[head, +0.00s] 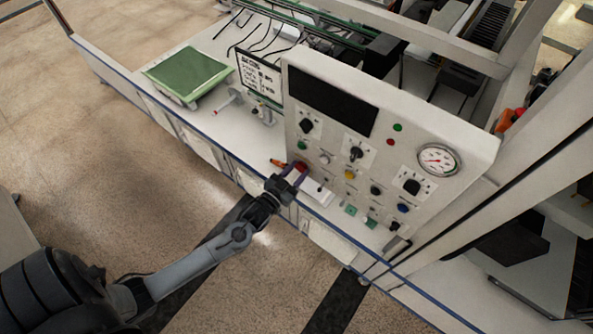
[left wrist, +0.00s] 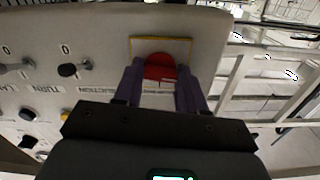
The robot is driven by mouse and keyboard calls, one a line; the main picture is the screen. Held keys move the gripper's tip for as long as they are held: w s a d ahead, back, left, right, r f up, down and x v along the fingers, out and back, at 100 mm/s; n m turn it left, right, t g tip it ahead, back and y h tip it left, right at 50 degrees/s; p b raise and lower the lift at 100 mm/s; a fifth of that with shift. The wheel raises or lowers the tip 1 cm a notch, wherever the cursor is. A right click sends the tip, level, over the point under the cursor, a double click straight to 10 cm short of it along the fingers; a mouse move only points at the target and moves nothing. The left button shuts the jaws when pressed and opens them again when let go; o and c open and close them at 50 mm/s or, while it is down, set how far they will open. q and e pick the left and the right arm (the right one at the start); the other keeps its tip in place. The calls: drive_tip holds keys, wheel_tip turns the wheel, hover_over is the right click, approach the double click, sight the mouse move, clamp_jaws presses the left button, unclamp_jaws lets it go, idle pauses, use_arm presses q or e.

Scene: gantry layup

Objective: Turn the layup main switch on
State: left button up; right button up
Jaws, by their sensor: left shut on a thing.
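The control panel (head: 330,130) stands upright on the bench, with several knobs, buttons and a round gauge (head: 439,160). My left gripper (head: 295,174) is at the panel's lower left. In the left wrist view a red knob (left wrist: 160,67) on a yellow-edged plate (left wrist: 185,45) sits between the two purple fingers of my left gripper (left wrist: 160,85). The fingers are shut on this red knob. Its lower part is hidden by the gripper, and I cannot tell its exact turn angle. My right gripper is not in view.
Black rotary switches (left wrist: 67,70) sit beside the red knob. A green-topped scale (head: 188,74) and a small screen (head: 259,75) stand left of the panel. A white block (head: 316,192) lies on the bench close to my left gripper. Open floor lies in front.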

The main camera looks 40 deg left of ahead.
use_arm(q)
drive_tip(key=m+p, duration=0.5)
drive_tip(key=m, duration=1.1)
idle(0.5)
drive_tip(key=o, duration=1.1)
drive_tip(key=shift+c, duration=0.2)
